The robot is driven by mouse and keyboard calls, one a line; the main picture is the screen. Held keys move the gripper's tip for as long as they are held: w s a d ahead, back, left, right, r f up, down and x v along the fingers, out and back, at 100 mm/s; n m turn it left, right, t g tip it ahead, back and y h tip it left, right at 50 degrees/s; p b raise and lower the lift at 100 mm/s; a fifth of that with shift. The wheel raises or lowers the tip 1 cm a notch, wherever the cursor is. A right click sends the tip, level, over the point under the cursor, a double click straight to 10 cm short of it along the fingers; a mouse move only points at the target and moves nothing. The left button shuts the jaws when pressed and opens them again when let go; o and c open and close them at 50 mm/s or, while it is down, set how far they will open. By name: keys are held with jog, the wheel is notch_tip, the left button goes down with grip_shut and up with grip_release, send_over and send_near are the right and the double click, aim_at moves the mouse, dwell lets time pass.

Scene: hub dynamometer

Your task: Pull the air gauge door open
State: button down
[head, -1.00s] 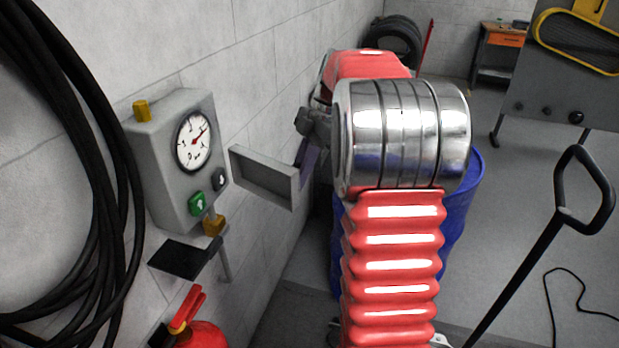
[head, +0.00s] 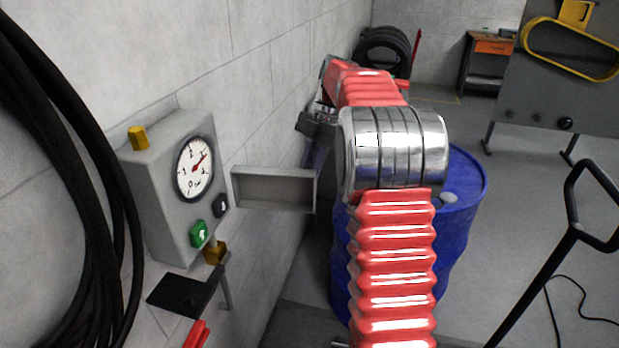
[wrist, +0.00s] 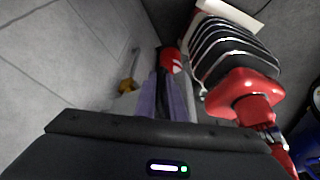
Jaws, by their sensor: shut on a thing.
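The air gauge box (head: 165,190) is on the wall at left in the head view, its round dial (head: 195,169) uncovered. The air gauge door (head: 273,188), a shallow grey panel, stands swung out from the box's right side. My gripper (head: 317,157) is at the door's outer right end, partly hidden behind my red arm. In the wrist view its purplish fingers (wrist: 168,95) are close together. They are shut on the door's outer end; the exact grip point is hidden.
Black hoses (head: 95,190) hang at far left. A green button (head: 199,234) and yellow fitting (head: 215,252) are low on the box. A black handle (head: 540,275) rises at right.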

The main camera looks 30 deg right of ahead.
jog(key=shift+w+a, duration=0.25)
jog(key=shift+a, duration=0.1)
jog(key=c, duration=1.8)
grip_release()
jog(key=shift+c, duration=0.2)
jog(key=shift+d, duration=0.1)
jog(key=shift+d, duration=0.1)
jog(key=shift+d+r, duration=0.2)
jog(key=shift+r, duration=0.2)
jog(key=v, duration=1.1)
